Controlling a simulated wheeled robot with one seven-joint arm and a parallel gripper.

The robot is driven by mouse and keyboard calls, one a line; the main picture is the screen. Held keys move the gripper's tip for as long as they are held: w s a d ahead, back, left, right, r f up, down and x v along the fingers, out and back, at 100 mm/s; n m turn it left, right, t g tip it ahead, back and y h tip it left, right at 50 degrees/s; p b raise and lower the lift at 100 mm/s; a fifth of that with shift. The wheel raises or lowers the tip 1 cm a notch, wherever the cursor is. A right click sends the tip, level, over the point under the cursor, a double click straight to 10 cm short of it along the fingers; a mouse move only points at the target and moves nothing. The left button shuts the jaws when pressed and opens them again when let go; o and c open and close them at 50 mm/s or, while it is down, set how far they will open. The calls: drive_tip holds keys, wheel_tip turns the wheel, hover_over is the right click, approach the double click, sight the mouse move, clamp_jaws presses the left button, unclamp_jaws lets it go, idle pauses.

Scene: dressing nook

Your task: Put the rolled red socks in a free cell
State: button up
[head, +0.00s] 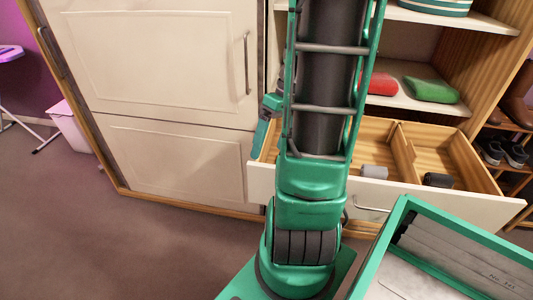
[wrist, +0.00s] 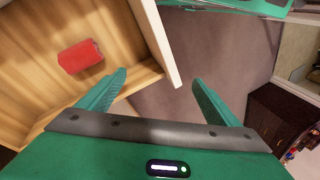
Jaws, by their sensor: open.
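The rolled red socks (wrist: 80,57) lie on the wooden floor of the drawer in the wrist view, near the upper left. In the head view my arm hides that left part of the open drawer (head: 384,199). My gripper (wrist: 160,78) is open and empty, its fingers over the drawer's edge, apart from the socks, which lie to their upper left. Wooden dividers split the drawer into cells. A grey roll (head: 374,172) lies in the middle cell and a dark roll (head: 438,180) in the right cell.
A folded red item (head: 382,84) and a folded green item (head: 432,89) lie on the shelf above the drawer. A green-rimmed box (head: 392,240) stands in front at the right. Shoes (head: 505,152) sit on a rack at the far right.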

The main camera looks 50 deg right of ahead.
drive_tip(key=s+a+r+m+g+h, duration=0.1)
drive_tip(key=s+a+r+m+h, duration=0.2)
drive_tip(key=a, duration=0.6)
drive_tip(key=shift+s+r+m, duration=1)
drive_tip(key=shift+s+m, duration=0.3)
drive_tip(key=shift+s, duration=0.5)
